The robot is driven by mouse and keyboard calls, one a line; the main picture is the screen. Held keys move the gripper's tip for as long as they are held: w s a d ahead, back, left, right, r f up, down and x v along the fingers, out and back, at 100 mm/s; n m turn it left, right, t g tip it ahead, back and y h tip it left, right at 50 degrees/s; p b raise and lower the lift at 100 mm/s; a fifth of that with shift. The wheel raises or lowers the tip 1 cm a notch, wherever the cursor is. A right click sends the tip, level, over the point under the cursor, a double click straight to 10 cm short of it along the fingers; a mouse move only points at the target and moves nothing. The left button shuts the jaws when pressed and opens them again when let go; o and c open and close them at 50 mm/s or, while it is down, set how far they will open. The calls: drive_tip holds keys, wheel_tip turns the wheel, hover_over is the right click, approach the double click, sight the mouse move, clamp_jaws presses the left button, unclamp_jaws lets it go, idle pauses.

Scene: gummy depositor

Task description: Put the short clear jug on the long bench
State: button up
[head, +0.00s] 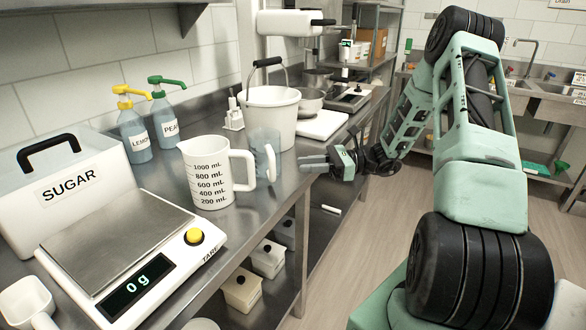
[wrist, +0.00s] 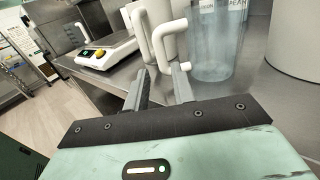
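The short clear jug (head: 263,143), bluish and see-through with a white handle, stands upright on the long steel bench (head: 270,205), behind the white measuring jug and in front of the white bucket. In the wrist view the clear jug (wrist: 215,45) is just beyond my fingers, its white handle (wrist: 163,45) towards them. My gripper (head: 308,163) is at the bench's front edge, fingers pointing left at the handle. In the wrist view my gripper (wrist: 162,84) has its fingers apart with nothing held between them. The handle appears just past the fingertips; whether they touch is unclear.
The white measuring jug (head: 212,172) stands close to the clear jug. The white bucket (head: 270,108) is right behind it. Two pump bottles (head: 134,132) stand by the wall.

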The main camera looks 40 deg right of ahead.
drive_tip(key=s+a+n+g, duration=0.1)
drive_tip(key=a+n+g, duration=0.1)
drive_tip(key=a, duration=0.3)
drive_tip(key=s+a+r+n+g, duration=0.1)
drive_tip(key=a+n+g, duration=0.2)
drive_tip(key=a+g, duration=0.1)
drive_tip(key=a+r+n+g, duration=0.1)
drive_tip(key=a+n+g, duration=0.2)
drive_tip(key=a, duration=0.3)
drive_tip(key=shift+s+a+h, duration=0.25)
drive_tip(key=shift+s+h, duration=0.05)
drive_tip(key=shift+s, duration=0.1)
drive_tip(key=s+a+r+n+g+h, duration=0.1)
drive_tip(key=s+a+r+n+h, duration=0.1)
drive_tip(key=s+a+n+h, duration=1.1)
drive_tip(key=s+a+n, duration=0.5)
drive_tip(key=s+n, duration=0.3)
drive_tip(key=n, duration=0.3)
drive_tip(key=shift+s+a+r+h, duration=0.15)
drive_tip(key=shift+s+r+h, duration=0.1)
drive_tip(key=shift+s+h, duration=0.15)
